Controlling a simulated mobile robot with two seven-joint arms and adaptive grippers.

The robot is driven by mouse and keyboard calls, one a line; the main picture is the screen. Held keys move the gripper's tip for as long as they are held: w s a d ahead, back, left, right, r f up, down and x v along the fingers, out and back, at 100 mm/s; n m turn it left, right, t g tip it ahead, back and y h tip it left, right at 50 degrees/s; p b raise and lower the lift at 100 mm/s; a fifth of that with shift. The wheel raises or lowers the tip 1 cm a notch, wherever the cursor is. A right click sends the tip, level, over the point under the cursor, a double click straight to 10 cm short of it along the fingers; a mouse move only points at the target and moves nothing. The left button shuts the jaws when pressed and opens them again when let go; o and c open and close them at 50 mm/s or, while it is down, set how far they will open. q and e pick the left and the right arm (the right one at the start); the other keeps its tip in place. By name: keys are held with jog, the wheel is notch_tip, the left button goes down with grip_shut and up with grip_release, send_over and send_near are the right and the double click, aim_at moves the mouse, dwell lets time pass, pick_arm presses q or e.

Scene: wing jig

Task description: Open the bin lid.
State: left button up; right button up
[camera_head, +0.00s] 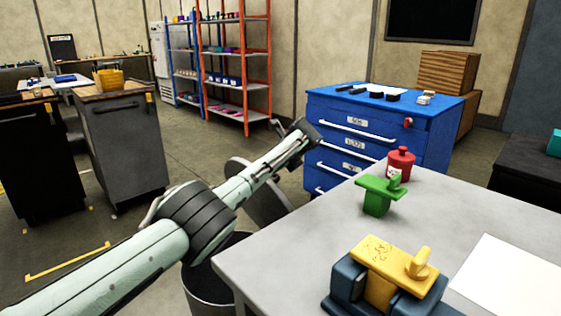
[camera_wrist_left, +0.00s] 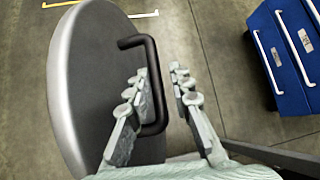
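The bin (camera_head: 205,292) stands on the floor at the left of the table, partly hidden behind my left arm. Its grey round lid (camera_head: 268,203) is tilted up, and part of the bin's dark opening shows. In the left wrist view the lid (camera_wrist_left: 85,75) fills the left side, with a black bar handle (camera_wrist_left: 152,60) on it. My left gripper (camera_wrist_left: 160,74) is open, with one finger on each side of the handle bar. A gap shows between the bar and the right-hand finger; contact with the other finger is unclear. My right gripper is not in view.
The grey table (camera_head: 290,255) holds a green part (camera_head: 376,198), a red bottle (camera_head: 400,162) and a yellow block (camera_head: 385,270) on a dark blue base. A blue drawer cabinet (camera_head: 425,135) stands beyond the lid. Open floor lies left of the bin.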

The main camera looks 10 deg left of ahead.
pick_arm(q)
jog(key=v, duration=1)
jog(key=shift+s+d, duration=0.3)
jog(key=shift+d, duration=0.05)
jog(key=shift+r, duration=0.15)
